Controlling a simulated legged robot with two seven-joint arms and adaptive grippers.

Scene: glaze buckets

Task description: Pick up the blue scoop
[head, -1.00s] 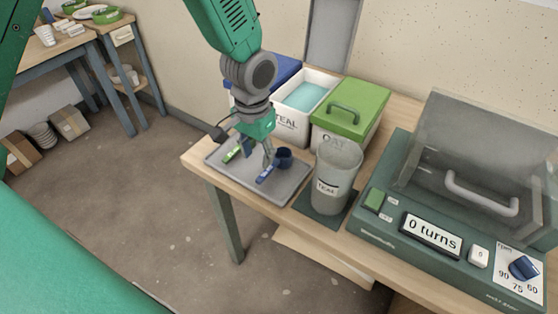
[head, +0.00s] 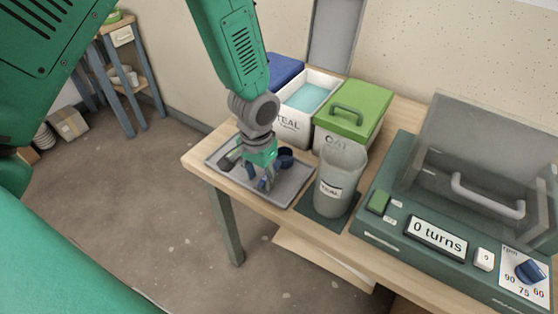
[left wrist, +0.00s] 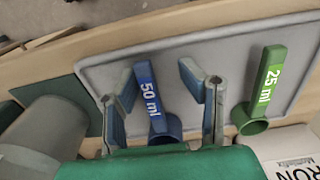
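The blue scoop (left wrist: 148,88), marked 50 ml, lies on the grey tray (left wrist: 100,75); its cup (head: 285,155) shows behind my gripper in the head view. My left gripper (left wrist: 160,85) is open, with one finger on each side of the blue handle. A gap shows between the handle and the right finger; the left finger is very close to the handle, and I cannot tell whether they touch. In the head view the left gripper (head: 258,180) points down low over the tray and hides much of the handle. My right gripper is not in view.
A green 25 ml scoop (left wrist: 265,85) lies beside the blue one on the tray. A clear TEAL beaker (head: 341,178), a white TEAL bin (head: 292,130) and a green-lidded OAT bin (head: 350,112) stand close by. A machine (head: 400,225) fills the table's right side.

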